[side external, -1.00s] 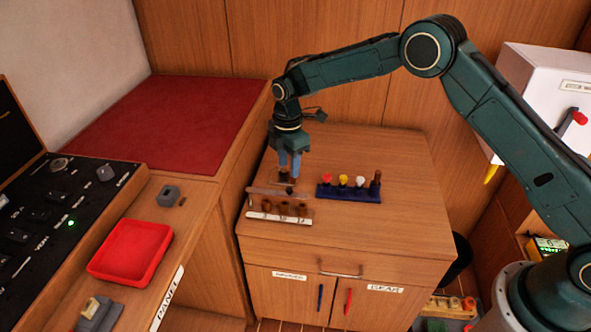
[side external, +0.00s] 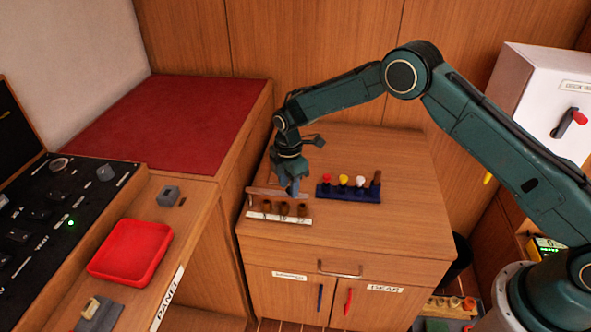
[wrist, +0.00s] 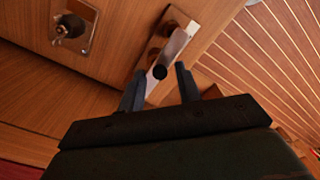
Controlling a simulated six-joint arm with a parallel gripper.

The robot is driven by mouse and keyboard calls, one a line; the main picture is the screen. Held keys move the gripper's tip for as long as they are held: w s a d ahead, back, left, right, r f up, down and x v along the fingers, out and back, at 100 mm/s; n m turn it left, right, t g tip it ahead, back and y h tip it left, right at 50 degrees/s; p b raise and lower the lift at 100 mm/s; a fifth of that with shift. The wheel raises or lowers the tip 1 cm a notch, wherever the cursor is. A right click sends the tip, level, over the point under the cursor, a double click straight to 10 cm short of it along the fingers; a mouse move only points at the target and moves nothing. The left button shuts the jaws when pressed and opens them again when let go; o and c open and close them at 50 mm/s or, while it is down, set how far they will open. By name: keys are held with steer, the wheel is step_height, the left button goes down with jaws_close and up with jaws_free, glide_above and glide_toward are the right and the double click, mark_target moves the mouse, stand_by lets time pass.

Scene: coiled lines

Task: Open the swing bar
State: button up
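The swing bar is a pale flat bar lying along the top of a small rack with a white label strip. In the side view the bar (side external: 265,191) shows left of my gripper (side external: 292,190), which hides its right part. In the wrist view the bar (wrist: 174,46) carries a round black knob (wrist: 160,72). My gripper (wrist: 160,87) has its fingers apart, one on each side of the bar and knob. A gap appears to remain between fingers and knob; contact cannot be made out. Brown round pieces (side external: 284,209) sit in the rack (side external: 262,216) under the bar.
A blue rack (side external: 348,194) with red-, yellow-, white- and brown-topped pieces stands just right of my gripper. A metal plate with a dark fitting (wrist: 75,28) shows in the wrist view. The cabinet top (side external: 390,225) is clear at right. A red tray (side external: 131,250) is at left.

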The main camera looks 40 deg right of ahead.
jaws_close()
steer(key=shift+s+a, duration=0.1)
steer(key=s+a+m, duration=0.1)
steer(key=a+m, duration=1.2)
steer(key=m, duration=0.2)
steer(key=shift+s+a, duration=0.3)
steer(key=shift+a, duration=0.1)
stand_by(0.4)
steer(key=shift+o, duration=1.1)
jaws_free()
